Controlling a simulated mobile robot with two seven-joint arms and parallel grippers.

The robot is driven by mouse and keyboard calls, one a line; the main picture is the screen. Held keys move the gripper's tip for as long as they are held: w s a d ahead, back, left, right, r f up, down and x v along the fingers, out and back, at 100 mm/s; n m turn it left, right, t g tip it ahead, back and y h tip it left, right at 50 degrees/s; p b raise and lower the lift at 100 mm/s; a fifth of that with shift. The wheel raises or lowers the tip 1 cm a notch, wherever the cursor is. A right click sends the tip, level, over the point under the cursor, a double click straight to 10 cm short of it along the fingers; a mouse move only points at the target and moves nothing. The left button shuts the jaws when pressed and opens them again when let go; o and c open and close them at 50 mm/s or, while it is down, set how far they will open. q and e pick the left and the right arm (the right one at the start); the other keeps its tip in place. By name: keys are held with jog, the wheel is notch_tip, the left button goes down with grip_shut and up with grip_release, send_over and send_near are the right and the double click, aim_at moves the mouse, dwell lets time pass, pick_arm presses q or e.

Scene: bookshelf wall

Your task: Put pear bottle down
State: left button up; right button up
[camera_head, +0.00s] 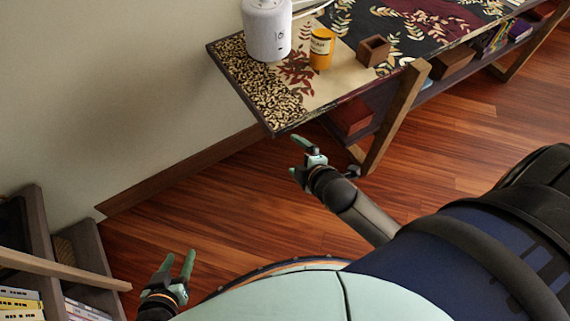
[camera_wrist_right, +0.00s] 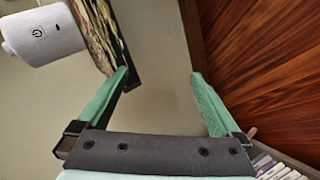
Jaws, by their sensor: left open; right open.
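An orange bottle-like container (camera_head: 321,48) with a pale label stands upright on the patterned table (camera_head: 335,83), near its front edge. It may be the pear bottle; its label is too small to read. My right gripper (camera_head: 301,145) is in front of and below the table's near corner, apart from the container. The right wrist view shows its two green fingers (camera_wrist_right: 160,75) spread wide with nothing between them. My left gripper (camera_head: 178,265) is open and empty at the lower left, low over the floor, far from the table.
A white cylindrical speaker (camera_head: 267,30) stands left of the orange container and shows in the right wrist view (camera_wrist_right: 43,35). A small wooden box (camera_head: 373,50) stands to its right. A shelf with books (camera_head: 20,300) is at the lower left. Wooden floor (camera_head: 230,215) lies between.

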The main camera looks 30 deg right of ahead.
jog(key=s+a+f+m+g+y, duration=0.2)
jog(key=s+a+f+m+y, duration=0.1)
jog(key=s+a+m, duration=0.6)
pick_arm(q)
jog(key=s+a+r+y+p, duration=0.1)
jog(key=s+a+r+p, duration=0.1)
jog(key=r+p, duration=0.7)
jog(key=a+p, duration=0.1)
jog(key=p, duration=0.2)
jog(key=shift+a+n, duration=0.4)
pick_arm(e)
jog(key=s+d+r+m, duration=0.3)
jog(key=d+r, duration=0.1)
jog(key=r, duration=0.4)
jog(key=shift+r+h, duration=0.3)
jog(key=shift+r, duration=0.05)
pick_arm(q)
jog(key=shift+d+r, duration=0.1)
pick_arm(e)
jog(key=shift+r, duration=0.1)
